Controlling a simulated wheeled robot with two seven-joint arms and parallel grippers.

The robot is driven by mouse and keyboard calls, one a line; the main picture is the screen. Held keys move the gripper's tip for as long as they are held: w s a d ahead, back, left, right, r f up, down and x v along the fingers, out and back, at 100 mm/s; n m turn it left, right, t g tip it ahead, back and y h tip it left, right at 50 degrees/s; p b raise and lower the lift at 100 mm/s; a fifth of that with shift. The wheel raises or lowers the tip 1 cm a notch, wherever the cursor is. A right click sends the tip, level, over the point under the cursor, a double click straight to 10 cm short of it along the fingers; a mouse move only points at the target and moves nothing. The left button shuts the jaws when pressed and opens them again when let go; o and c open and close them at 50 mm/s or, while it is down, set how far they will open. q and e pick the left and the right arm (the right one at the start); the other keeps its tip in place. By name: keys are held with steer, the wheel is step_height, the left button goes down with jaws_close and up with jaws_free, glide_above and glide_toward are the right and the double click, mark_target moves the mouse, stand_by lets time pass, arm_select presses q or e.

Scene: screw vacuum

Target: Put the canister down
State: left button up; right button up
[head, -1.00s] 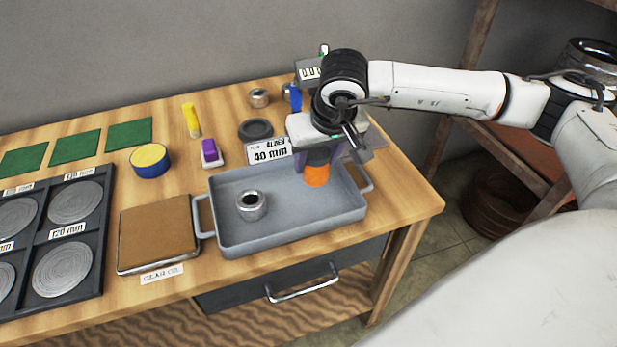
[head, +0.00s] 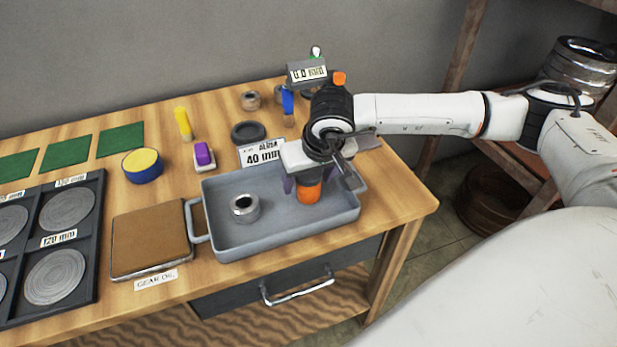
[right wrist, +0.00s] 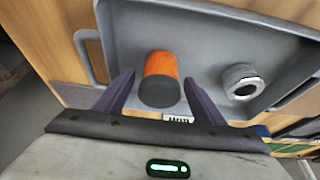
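The canister (head: 308,190), orange with a dark end, stands in the right part of the grey tray (head: 225,246). In the right wrist view the canister (right wrist: 161,68) lies between the two purple fingers, with gaps on both sides. My right gripper (head: 307,182) is over the tray, pointing down around the canister, and is open. The fingers show spread in the right wrist view (right wrist: 160,80). The gripper body hides the canister's top in the head view. My left gripper is not in view.
A metal ring-shaped part (head: 245,208) stands in the tray left of the canister. A brown pad (head: 152,238) lies left of the tray. A 40 mm label (head: 262,153), purple-topped block (head: 204,155) and gauge with display (head: 307,73) stand behind.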

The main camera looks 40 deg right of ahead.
steer(key=shift+r, duration=0.15)
steer(key=shift+r, duration=0.2)
steer(key=v, duration=1.1)
steer(key=shift+s+r, duration=0.2)
steer(key=shift+r, duration=0.15)
